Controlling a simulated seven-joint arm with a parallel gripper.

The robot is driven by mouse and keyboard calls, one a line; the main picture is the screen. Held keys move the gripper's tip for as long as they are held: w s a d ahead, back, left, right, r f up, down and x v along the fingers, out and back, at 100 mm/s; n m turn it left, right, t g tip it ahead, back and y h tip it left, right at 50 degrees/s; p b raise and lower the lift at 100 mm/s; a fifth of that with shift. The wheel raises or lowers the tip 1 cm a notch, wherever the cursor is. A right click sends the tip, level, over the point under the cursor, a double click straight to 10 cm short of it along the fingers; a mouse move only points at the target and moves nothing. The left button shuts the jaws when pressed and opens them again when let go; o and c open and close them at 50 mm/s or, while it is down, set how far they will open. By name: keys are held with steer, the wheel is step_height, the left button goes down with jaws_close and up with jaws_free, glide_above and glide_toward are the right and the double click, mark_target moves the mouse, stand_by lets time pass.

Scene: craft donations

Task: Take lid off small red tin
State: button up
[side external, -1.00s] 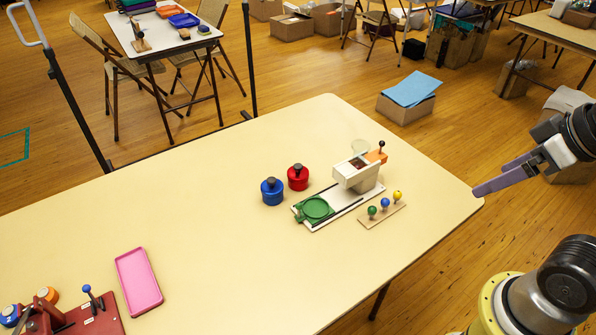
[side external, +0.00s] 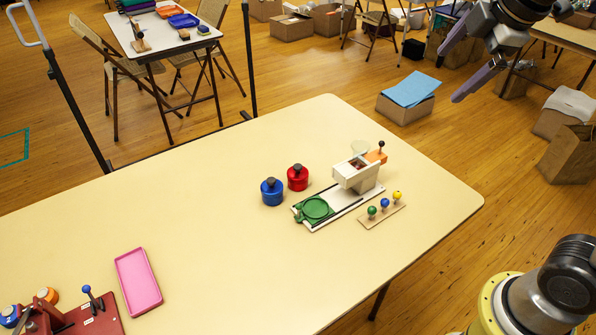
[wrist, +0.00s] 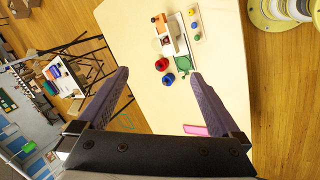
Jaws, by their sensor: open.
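The small red tin (side external: 298,179) stands upright on the cream table, with a dark knob on its lid (side external: 298,168). It touches or nearly touches a blue tin (side external: 272,193) of like shape at its left. The red tin also shows in the wrist view (wrist: 161,64), with the blue tin (wrist: 168,79) below it. My gripper (side external: 456,68) is open and empty, high up at the upper right, well away from the tins. Its two purple-grey fingers (wrist: 158,80) are spread wide in the wrist view.
Right of the red tin stand a white device with a green round holder (side external: 316,209) and a wooden strip with coloured balls (side external: 383,209). A pink tray (side external: 139,281) and a red device (side external: 75,318) lie at the lower left. The table's middle is clear.

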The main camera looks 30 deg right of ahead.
steer(key=w+a+n, duration=0.1)
steer(key=w+n, duration=0.2)
steer(key=w, duration=0.5)
steer(key=n+g+h, duration=0.2)
steer(key=n+g, duration=0.2)
steer(key=n, duration=0.4)
glide_above(296, 168)
steer(key=s+a, duration=0.1)
steer(key=a, duration=0.1)
step_height(296, 168, down, 34)
steer(key=shift+f, duration=0.1)
steer(key=shift+x, duration=2.95)
steer(key=shift+d, duration=0.1)
